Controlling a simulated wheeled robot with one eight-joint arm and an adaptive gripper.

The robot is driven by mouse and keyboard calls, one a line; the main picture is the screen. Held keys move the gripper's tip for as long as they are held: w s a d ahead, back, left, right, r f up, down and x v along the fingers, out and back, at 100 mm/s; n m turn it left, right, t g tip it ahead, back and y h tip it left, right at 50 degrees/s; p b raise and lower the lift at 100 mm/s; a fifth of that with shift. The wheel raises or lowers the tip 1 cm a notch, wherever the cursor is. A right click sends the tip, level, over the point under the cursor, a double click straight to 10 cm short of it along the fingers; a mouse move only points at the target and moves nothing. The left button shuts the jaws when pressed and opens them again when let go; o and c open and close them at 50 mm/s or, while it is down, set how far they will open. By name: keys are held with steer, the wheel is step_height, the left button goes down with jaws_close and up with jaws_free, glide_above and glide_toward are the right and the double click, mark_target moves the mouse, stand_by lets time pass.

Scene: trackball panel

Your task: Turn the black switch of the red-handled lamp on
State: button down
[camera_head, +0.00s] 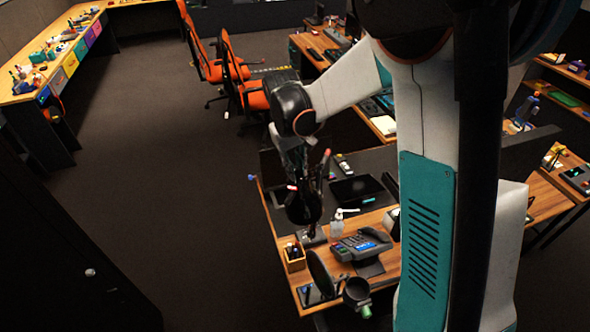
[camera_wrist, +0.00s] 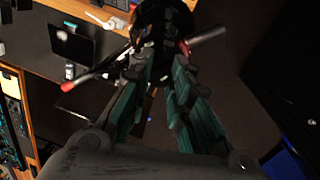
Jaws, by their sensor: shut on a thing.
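The red-handled lamp (camera_head: 303,208) shows in the head view as a dark shape above the near desk, with a red-tipped rod (camera_head: 327,156) rising at its right. In the wrist view its dark round head (camera_wrist: 163,18) is at the top, and red-ended rods stick out to the right (camera_wrist: 208,36) and to the left (camera_wrist: 68,86). My gripper (camera_head: 296,165) comes down onto the lamp from above. In the wrist view my gripper (camera_wrist: 165,65) has its teal-padded fingers closed in on a dark part of the lamp. I cannot make out the black switch or the exact part held.
The desk holds a phone (camera_head: 362,243), a small wooden box (camera_head: 294,257), a bottle (camera_head: 338,222), a dark round disc on a stand (camera_head: 321,273) and a flat black device (camera_head: 356,190), all close to the lamp. Orange chairs (camera_head: 228,65) stand behind. Floor left of the desk is clear.

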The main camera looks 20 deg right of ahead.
steer(key=n+b, duration=0.3)
steer(key=n, duration=0.2)
steer(key=shift+d+f+y+b, duration=0.1)
steer(key=shift+y+b, duration=0.2)
steer(key=shift+n+b, duration=0.9)
steer(key=shift+n, duration=1.2)
steer(key=c, duration=1.4)
jaws_free()
steer(key=shift+c, duration=0.2)
step_height(320, 180, up, 12)
steer(key=shift+w+a, duration=0.25)
steer(key=shift+w, duration=0.2)
